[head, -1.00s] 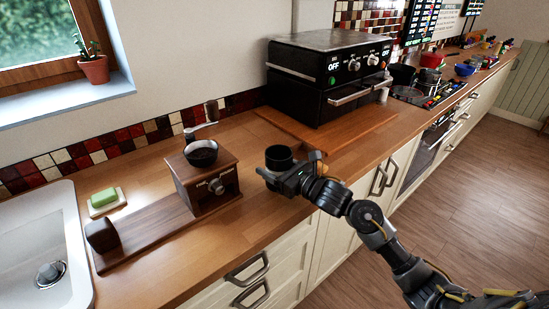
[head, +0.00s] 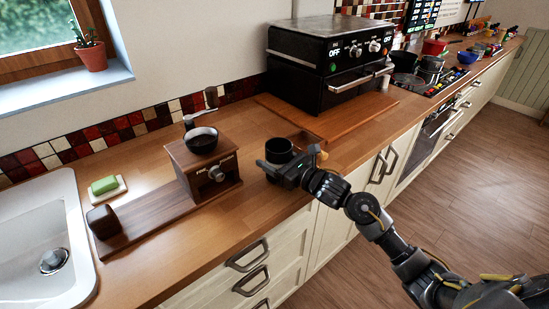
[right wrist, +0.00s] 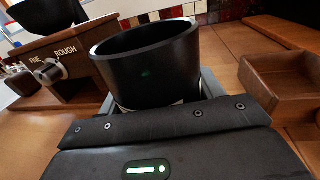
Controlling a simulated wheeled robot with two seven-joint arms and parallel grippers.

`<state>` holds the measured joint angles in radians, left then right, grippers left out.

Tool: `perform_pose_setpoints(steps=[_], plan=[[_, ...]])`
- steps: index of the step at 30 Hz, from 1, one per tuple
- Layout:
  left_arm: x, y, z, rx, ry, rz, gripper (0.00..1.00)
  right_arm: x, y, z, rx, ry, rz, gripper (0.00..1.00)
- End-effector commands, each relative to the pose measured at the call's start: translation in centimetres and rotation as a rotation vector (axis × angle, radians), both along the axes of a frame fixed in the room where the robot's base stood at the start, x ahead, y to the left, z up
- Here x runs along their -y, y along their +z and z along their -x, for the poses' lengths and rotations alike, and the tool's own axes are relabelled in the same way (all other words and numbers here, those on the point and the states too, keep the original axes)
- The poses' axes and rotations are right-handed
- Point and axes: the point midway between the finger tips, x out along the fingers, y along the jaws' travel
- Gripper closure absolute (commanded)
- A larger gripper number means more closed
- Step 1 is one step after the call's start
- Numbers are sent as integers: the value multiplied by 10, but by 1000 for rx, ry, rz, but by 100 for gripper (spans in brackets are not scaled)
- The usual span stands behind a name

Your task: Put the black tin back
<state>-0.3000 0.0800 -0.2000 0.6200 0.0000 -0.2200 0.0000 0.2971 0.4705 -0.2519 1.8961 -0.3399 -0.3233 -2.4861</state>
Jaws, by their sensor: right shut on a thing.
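The black tin (head: 279,151) is an open, dark round cup. My right gripper (head: 284,170) is shut on it and holds it upright over the counter, right of the grinder. In the right wrist view the tin (right wrist: 148,62) sits between the fingers with its open rim up; its lower part is hidden by the gripper. I cannot tell whether its base touches the counter. My left gripper is not in view.
The wooden grinder (head: 205,165) with a dark bowl on top stands left of the tin, on a long wooden base (head: 145,218). An open wooden box (right wrist: 283,88) lies right of the tin. A black oven (head: 330,65) stands behind. A sink (head: 45,240) is at left.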

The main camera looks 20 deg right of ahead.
Motion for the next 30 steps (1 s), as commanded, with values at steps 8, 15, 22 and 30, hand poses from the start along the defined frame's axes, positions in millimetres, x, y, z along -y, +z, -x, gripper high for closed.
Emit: perform_pose_setpoints(steps=[8,15,22,30], plan=[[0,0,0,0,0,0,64,0,-6,0,0,0,-1,72],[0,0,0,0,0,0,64,0,-9,0,0,1,-1,29],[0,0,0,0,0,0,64,0,-9,0,0,1,-1,8],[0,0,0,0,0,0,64,0,-9,0,0,1,-1,0]])
